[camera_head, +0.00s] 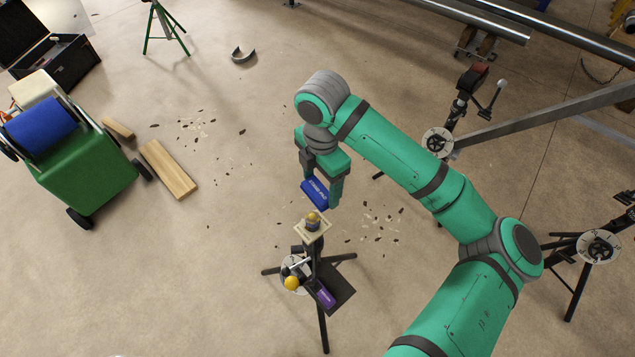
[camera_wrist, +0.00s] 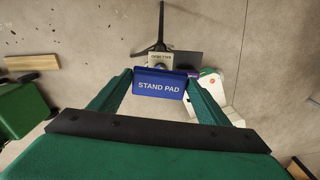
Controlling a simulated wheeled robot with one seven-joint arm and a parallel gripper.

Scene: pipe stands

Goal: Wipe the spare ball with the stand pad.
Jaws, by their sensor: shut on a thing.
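My gripper (camera_head: 321,193) is shut on the blue stand pad (camera_head: 315,192), which reads "STAND PAD" in the wrist view (camera_wrist: 159,84). The pad is in the air, just above and behind the top of a black tripod pipe stand (camera_head: 323,331). A yellow-orange ball (camera_head: 313,217) sits on the stand's small pale square top (camera_head: 312,232), with a gap between it and the pad. A second yellow ball (camera_head: 291,283) is lower on the stand, by a round dial. I cannot tell which ball is the spare. The pad hides part of the stand in the wrist view.
A dark side plate (camera_head: 341,288) on the stand carries a purple item (camera_head: 326,296). Other pipe stands are at the right. A green cart (camera_head: 85,175) and wooden planks (camera_head: 168,169) are at the left. Open floor with scattered debris surrounds the stand.

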